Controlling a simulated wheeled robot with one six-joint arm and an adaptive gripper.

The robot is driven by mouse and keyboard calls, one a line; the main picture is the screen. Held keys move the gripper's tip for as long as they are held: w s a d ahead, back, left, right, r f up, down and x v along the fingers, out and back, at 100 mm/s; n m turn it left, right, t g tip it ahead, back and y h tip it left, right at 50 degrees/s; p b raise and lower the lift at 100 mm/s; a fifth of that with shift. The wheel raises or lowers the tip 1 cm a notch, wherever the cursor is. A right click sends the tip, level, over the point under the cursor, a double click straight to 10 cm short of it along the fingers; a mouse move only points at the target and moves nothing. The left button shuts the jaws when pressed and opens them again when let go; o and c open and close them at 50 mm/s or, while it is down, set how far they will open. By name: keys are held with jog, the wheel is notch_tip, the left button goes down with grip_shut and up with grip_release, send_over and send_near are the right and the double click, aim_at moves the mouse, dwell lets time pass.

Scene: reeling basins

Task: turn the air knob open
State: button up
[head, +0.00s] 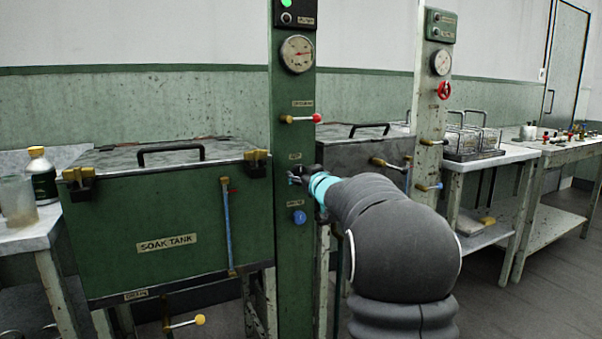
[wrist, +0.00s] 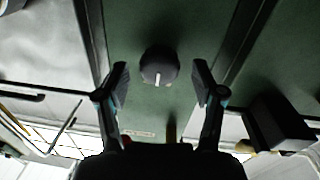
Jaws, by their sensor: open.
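The dark round air knob (wrist: 158,66) has a white pointer line and sits on the green panel post (head: 295,250). In the wrist view the line runs nearly straight down the picture. My gripper (wrist: 162,80) is open, with one finger on each side of the knob and a gap to it on both sides. I cannot tell how far the fingertips reach along it. In the head view my gripper (head: 299,179) is at the post, below a small label, and hides the knob.
On the same post are a gauge (head: 297,54), a red-tipped lever (head: 301,119) above and a blue knob (head: 299,217) below. The green soak tank (head: 165,270) stands left of it.

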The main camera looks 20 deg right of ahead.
jog(key=shift+w, duration=0.7)
jog(key=c, duration=1.1)
jog(key=shift+c, duration=0.2)
